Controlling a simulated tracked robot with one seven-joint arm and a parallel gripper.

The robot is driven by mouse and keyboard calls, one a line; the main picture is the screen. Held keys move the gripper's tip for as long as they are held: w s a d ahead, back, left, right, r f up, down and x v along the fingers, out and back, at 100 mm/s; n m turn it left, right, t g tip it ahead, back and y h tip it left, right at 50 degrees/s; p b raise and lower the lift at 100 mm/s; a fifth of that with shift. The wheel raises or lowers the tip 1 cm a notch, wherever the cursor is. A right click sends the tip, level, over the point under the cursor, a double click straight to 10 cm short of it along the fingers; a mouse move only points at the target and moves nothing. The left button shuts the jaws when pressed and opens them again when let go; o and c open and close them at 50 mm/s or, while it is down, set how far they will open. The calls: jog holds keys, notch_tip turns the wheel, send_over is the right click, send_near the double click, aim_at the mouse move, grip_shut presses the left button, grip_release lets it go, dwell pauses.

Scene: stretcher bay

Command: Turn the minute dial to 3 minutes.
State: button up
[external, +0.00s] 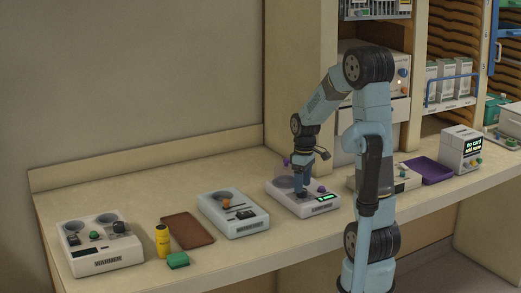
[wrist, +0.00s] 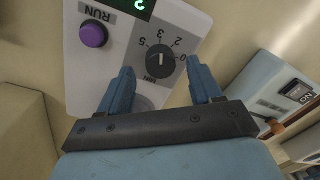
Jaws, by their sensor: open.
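The minute dial (wrist: 160,62) is a small black knob on a white device, marked MIN with numbers including 0, 2, 3 and 5 around it. Its pale pointer line is small, and I cannot tell exactly which number it points to. My gripper (wrist: 163,78) is open, with one blue finger on each side of the dial's near edge; I cannot tell whether they touch it. In the external view my gripper (external: 303,192) points down over the white device (external: 292,203) and hides the dial. The green display (wrist: 138,5) is cut off in the wrist view.
A purple RUN button (wrist: 93,34) sits beside the dial. A blue-grey device (external: 234,222) stands to the left, then a brown tray (external: 188,231), yellow bottle (external: 162,241), green block (external: 178,260) and white warmer (external: 103,258). A purple tray (external: 428,171) lies to the right.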

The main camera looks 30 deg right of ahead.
notch_tip(320, 180, up, 12)
jog(key=shift+w+d, duration=0.2)
jog(key=shift+d, duration=0.05)
jog(key=shift+s, duration=0.1)
dwell(0.5)
jog(key=s+a+r+m+t, duration=0.2)
jog(key=s+m+t, duration=0.1)
jog(key=s, duration=0.7)
jog(key=s+a+r+m+t, duration=0.2)
jog(key=s+m+t, duration=0.1)
jog(key=s, duration=0.6)
jog(key=shift+s+r+m, duration=0.35)
jog(key=shift+m, duration=0.05)
jog(key=shift+a, duration=0.1)
jog(key=shift+c, duration=0.3)
dwell(0.9)
